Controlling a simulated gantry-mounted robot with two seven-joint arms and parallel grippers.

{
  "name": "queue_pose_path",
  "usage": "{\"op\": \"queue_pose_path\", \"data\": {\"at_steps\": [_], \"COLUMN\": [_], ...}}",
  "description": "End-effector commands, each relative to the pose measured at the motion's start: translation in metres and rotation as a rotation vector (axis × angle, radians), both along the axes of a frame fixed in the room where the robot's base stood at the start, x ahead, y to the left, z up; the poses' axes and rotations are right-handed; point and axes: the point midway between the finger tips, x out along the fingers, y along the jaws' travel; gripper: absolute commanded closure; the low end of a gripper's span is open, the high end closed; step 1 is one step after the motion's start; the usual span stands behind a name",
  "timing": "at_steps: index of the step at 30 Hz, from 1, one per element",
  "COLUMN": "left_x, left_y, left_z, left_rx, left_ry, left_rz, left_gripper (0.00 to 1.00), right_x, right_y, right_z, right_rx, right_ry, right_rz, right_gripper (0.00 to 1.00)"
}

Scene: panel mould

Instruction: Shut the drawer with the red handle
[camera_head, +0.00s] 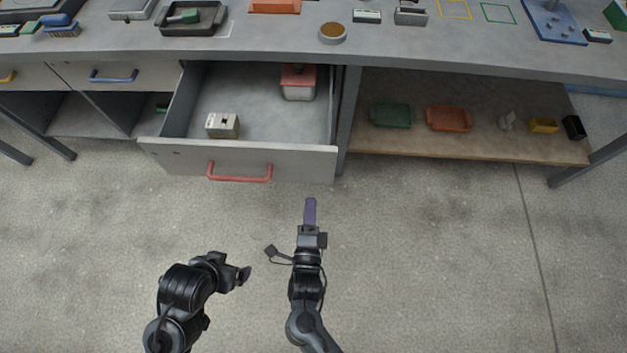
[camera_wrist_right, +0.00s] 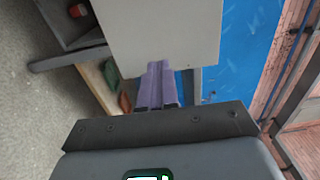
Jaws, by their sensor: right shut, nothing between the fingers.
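The drawer with the red handle (camera_head: 240,172) is pulled well out from under the bench. Its grey front (camera_head: 300,160) faces me, and its inside is open to view. A small greenish-beige block (camera_head: 222,125) and a red-lidded container (camera_head: 298,83) are in it. My right gripper (camera_head: 310,204) has purple fingers, shut and empty. It is in front of the right part of the drawer front, with a gap in the head view. In the right wrist view the fingers (camera_wrist_right: 157,85) overlap a pale panel (camera_wrist_right: 160,35); contact cannot be told. My left gripper (camera_head: 243,275) is farther back, lower left; its finger gap is unclear.
A grey leg (camera_head: 348,120) stands just right of the drawer. The lower shelf (camera_head: 470,149) on the right holds green and orange trays and small items. Another drawer with a blue handle (camera_head: 114,77) is at left, shut. The floor before the drawer is clear.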

Motion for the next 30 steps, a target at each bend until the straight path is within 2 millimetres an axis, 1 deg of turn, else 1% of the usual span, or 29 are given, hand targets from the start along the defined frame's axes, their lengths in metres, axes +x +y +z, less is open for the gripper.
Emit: {"op": "queue_pose_path", "data": {"at_steps": [1,6,12,18,30], "left_x": [0.0,0.0,0.0,0.0,0.001], "left_y": [0.0,0.001,0.002,0.002,-0.001], "left_z": [-0.005,-0.013,-0.021,-0.023,-0.023], "left_rx": [0.001,0.006,0.008,0.008,-0.005], "left_ry": [0.0,-0.001,0.0,0.0,0.0], "left_rz": [-0.001,-0.003,-0.005,-0.005,0.004], "left_gripper": [0.06,0.06,0.06,0.06,0.06], "right_x": [0.011,0.041,0.066,0.077,0.079], "right_y": [0.0,0.001,0.001,0.001,0.001], "right_z": [-0.001,-0.001,-0.001,-0.001,0.0], "right_rx": [-0.001,-0.002,-0.003,-0.001,-0.001], "right_ry": [-0.003,-0.002,-0.001,0.001,0.002], "right_rz": [0.0,-0.001,-0.001,0.0,0.0], "right_gripper": [1.0,1.0,1.0,1.0,1.0]}}
